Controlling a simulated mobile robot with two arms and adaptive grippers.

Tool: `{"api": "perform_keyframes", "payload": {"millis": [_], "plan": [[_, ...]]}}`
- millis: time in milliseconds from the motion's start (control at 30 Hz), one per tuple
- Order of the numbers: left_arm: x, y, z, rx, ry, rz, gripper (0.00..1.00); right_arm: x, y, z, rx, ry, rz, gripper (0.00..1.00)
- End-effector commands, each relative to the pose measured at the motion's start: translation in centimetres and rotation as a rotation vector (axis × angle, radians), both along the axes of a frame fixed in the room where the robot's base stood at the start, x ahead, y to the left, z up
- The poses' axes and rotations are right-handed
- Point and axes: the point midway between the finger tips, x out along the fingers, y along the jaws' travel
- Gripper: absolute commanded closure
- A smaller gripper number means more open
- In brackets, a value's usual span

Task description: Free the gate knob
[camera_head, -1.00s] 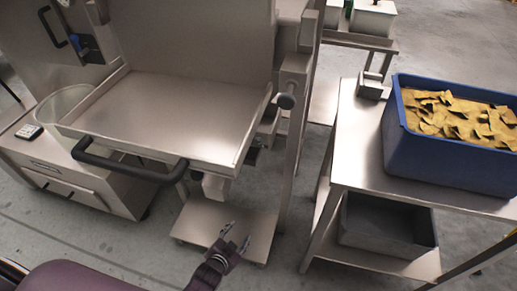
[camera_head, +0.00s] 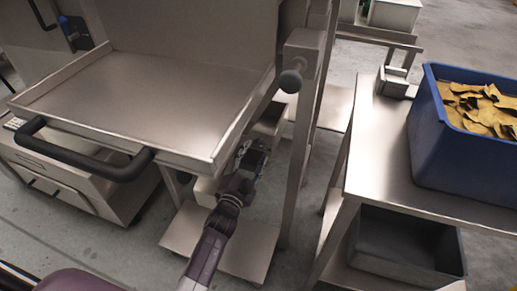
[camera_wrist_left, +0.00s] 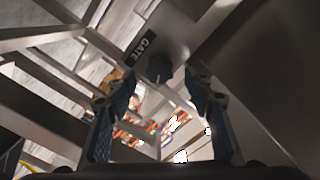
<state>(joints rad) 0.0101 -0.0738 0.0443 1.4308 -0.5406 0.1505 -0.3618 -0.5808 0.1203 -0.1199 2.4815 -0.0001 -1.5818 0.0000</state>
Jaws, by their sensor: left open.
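In the left wrist view a dark round knob (camera_wrist_left: 158,68) sits on a metal face beside a black label (camera_wrist_left: 139,47) reading GATE. My left gripper (camera_wrist_left: 159,80) is open, its two fingers on either side of the knob's line of view. The knob appears between and beyond the fingertips; I cannot tell whether they touch it. In the head view my left gripper (camera_head: 250,158) reaches under the right side of the steel tray (camera_head: 150,95), beside the post. The GATE knob cannot be made out there. My right gripper is not in view.
The tray has a black handle (camera_head: 85,155) in front. At right, a steel table (camera_head: 385,165) carries a blue bin (camera_head: 450,150) of brown pieces, with a dark bin (camera_head: 405,243) below.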

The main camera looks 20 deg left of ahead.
Motion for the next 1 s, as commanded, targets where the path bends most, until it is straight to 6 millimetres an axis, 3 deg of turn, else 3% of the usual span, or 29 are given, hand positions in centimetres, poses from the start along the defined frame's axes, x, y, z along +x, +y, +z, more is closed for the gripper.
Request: {"api": "perform_keyframes", "payload": {"millis": [100,300,667,1000], "plan": [[1.9,-0.1,-0.1,0.0,-0.001,-0.001,0.52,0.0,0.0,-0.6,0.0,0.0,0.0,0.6],[3.7,-0.1,-0.1,0.0,0.001,0.0,0.52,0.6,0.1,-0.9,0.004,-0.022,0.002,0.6],[4.1,-0.1,-0.1,0.0,0.001,0.0,0.52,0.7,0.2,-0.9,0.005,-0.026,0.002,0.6],[4.1,-0.1,-0.1,-0.001,0.001,0.0,0.9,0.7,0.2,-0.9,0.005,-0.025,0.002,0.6]]}}
